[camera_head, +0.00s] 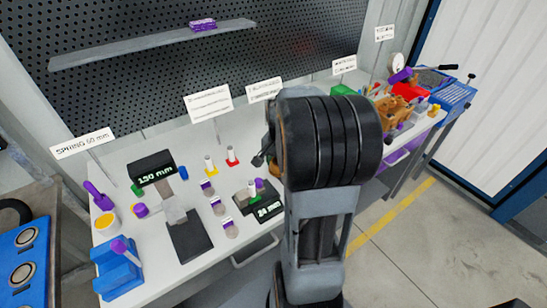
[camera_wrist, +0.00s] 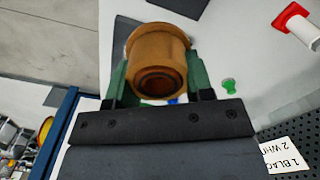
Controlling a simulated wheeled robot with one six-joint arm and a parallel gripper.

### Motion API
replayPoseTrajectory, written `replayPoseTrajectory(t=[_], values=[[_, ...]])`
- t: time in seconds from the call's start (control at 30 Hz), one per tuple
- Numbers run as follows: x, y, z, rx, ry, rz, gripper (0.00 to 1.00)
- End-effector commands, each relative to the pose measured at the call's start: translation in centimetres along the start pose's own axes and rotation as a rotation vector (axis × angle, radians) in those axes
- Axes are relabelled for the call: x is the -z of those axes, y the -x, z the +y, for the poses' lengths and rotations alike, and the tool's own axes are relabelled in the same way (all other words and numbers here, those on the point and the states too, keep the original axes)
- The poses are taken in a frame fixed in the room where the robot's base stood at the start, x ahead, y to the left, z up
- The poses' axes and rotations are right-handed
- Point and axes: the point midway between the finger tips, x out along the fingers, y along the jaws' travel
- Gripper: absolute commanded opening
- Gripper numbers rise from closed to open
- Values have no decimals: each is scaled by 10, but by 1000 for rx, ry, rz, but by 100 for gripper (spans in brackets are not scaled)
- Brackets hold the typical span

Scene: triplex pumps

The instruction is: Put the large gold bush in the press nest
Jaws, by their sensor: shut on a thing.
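The large gold bush (camera_wrist: 157,62) fills the upper middle of the wrist view, its round bore facing the camera. My gripper (camera_wrist: 160,80) is shut on it, with a green finger on each side. The bush is tilted in the picture, and I cannot tell its height above the surface behind it. I cannot make out the press nest for certain in either view.
The white bench holds a blue block (camera_head: 119,273), a dark plate (camera_head: 190,240), a black 150 mm display (camera_head: 152,170) and a 24 mm display (camera_head: 266,211). Several small purple-marked pieces stand between them.

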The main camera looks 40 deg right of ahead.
Motion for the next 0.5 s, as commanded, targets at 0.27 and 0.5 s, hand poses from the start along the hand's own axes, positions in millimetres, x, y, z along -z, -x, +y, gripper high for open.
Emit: replayPoseTrajectory(t=[0.27, 0.5], values=[[33, -34, -59, -3, 3, -4, 20], [46, -69, -83, -1, 4, -2, 20]])
